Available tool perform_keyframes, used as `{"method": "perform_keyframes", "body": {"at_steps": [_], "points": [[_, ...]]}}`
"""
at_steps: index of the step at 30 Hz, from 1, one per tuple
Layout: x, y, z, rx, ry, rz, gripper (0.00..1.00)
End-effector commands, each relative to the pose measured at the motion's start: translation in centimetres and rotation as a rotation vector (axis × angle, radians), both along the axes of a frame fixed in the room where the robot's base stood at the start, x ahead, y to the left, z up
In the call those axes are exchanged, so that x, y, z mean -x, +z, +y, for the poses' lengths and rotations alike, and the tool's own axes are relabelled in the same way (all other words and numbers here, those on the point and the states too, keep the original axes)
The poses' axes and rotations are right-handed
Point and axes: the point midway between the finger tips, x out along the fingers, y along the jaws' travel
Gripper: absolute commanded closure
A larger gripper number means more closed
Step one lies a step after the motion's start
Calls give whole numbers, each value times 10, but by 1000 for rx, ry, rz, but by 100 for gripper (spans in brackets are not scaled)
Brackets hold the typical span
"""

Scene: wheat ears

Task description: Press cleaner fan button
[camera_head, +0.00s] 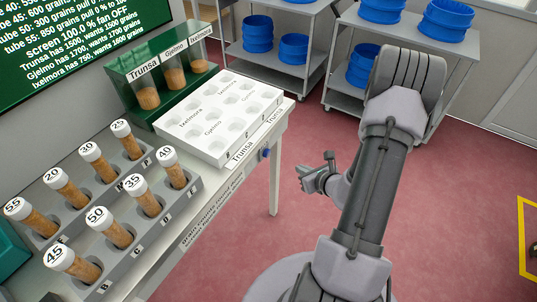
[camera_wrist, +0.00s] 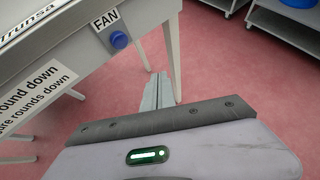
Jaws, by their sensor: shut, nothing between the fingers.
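The fan button is a round blue knob (camera_wrist: 118,39) on the table's side edge, below a white FAN label (camera_wrist: 106,20) in the wrist view. In the head view the blue button (camera_head: 266,152) shows on the table's right edge. My gripper (camera_head: 303,173) is in the air over the floor, right of the button and apart from it. In the wrist view my gripper's fingers (camera_wrist: 157,88) are together and empty, right of and below the button.
The white table (camera_head: 275,180) holds racks of numbered grain tubes (camera_head: 121,234), a white tray (camera_head: 187,146) and a green holder (camera_head: 134,66). The dark green screen (camera_head: 70,50) reads "fan OFF". Shelves with blue bowls (camera_head: 258,34) stand behind. Red floor is clear beside the table.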

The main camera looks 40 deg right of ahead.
Motion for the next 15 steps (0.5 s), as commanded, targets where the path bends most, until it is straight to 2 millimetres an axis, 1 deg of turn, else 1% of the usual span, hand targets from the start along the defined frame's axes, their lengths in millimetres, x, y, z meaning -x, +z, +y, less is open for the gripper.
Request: {"method": "perform_keyframes", "body": {"at_steps": [5,15], "points": [[-19,1,8,1,6,0,100],[-63,1,27,1,4,-1,100]]}}
